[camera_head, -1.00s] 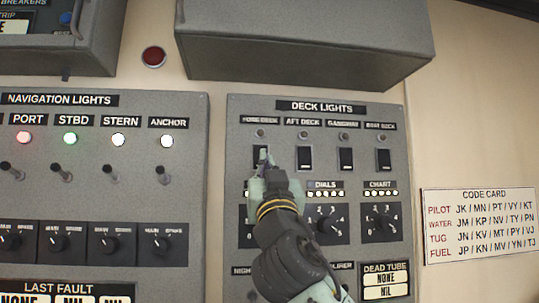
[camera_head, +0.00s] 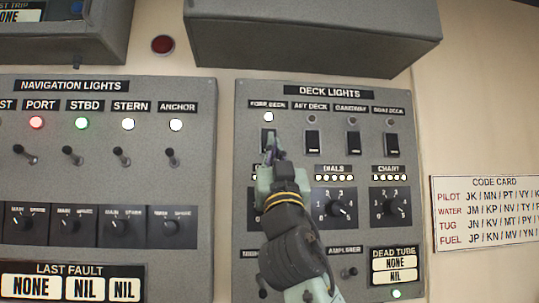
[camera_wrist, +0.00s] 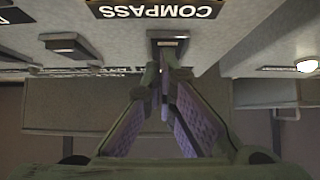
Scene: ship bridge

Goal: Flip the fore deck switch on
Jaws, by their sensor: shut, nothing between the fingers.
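The deck lights panel (camera_head: 317,90) is at the right in the head view. The fore deck rocker switch (camera_head: 265,134) is the leftmost of its row, under a FORE DECK label. The small lamp (camera_head: 269,117) above it is lit white. My gripper (camera_head: 271,145) is shut and empty, its tips at the lower part of this switch and hiding some of it. Whether they touch cannot be told. In the wrist view the closed fingertips (camera_wrist: 163,62) meet just below a dark switch-like part. The aft deck switch (camera_head: 312,143) and the others beside it have unlit lamps.
The dials knob (camera_head: 337,208) and chart knob (camera_head: 390,206) sit below the switches. The navigation lights panel (camera_head: 100,180) is to the left. A grey box (camera_head: 315,35) juts out above the deck panel. A code card (camera_head: 484,212) is on the wall at right.

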